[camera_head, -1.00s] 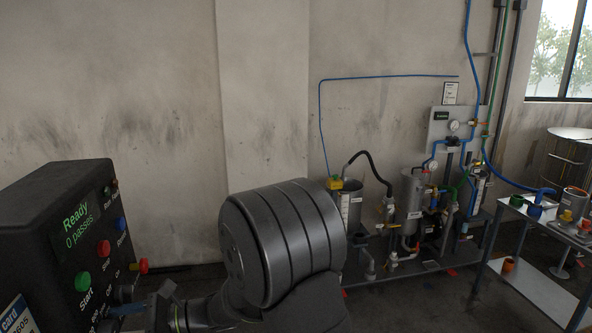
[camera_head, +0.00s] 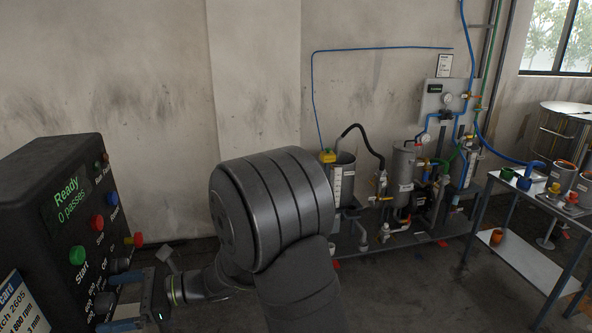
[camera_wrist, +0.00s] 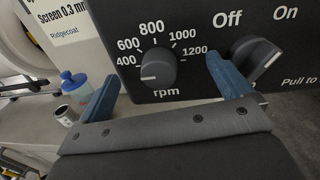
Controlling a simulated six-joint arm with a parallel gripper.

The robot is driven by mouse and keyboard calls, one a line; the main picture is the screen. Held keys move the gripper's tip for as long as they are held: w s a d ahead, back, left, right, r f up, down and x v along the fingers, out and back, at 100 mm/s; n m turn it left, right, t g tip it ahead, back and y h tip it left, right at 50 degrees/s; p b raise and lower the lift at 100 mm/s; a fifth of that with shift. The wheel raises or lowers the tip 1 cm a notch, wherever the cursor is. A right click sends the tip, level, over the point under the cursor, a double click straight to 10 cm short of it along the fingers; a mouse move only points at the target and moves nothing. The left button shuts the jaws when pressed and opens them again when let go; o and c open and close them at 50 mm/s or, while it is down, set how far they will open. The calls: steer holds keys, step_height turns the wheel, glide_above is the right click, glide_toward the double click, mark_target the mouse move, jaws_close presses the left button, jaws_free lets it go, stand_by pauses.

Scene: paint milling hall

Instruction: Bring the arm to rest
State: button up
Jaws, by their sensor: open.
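My gripper (camera_wrist: 162,92) is open and empty in the wrist view, its two blue fingers spread in front of a dark control panel (camera_wrist: 200,20). Between the fingertips shows the rpm dial (camera_wrist: 158,68). The off/on knob (camera_wrist: 257,62) is just right of the right finger. In the head view my gripper (camera_head: 118,305) points left at the lower part of the dark control box (camera_head: 50,170), beside its knobs. Its screen (camera_head: 67,205) reads "Ready, 0 passes". I cannot tell whether a finger touches the panel.
Tanks and pipes (camera_head: 405,175) stand by the wall. A table (camera_head: 520,190) with pots is at right. A blue-capped bottle (camera_wrist: 73,85) shows in the wrist view.

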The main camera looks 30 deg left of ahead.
steer(key=shift+m+y, duration=0.3)
steer(key=shift+y, duration=0.1)
steer(key=w+d+r, duration=0.1)
steer(key=w+r, duration=0.1)
steer(key=w+d+r, duration=0.4)
steer(key=r, duration=0.1)
steer(key=shift+w+d, duration=0.1)
steer(key=shift+w, duration=0.3)
steer(key=w+d+r+m, duration=0.1)
steer(key=w+d+r, duration=0.45)
steer(key=d, duration=0.25)
steer(key=shift+t, duration=0.3)
steer(key=x, duration=0.7)
steer(key=r+x, duration=0.1)
steer(key=x, duration=0.2)
steer(key=shift+s+a, duration=0.1)
steer(key=shift+s, duration=0.1)
steer(key=shift+w, duration=0.1)
steer(key=v, duration=1)
steer(key=shift+f, duration=0.15)
steer(key=shift+s, duration=0.2)
steer(key=shift+x, duration=2.25)
steer(key=shift+a, duration=0.1)
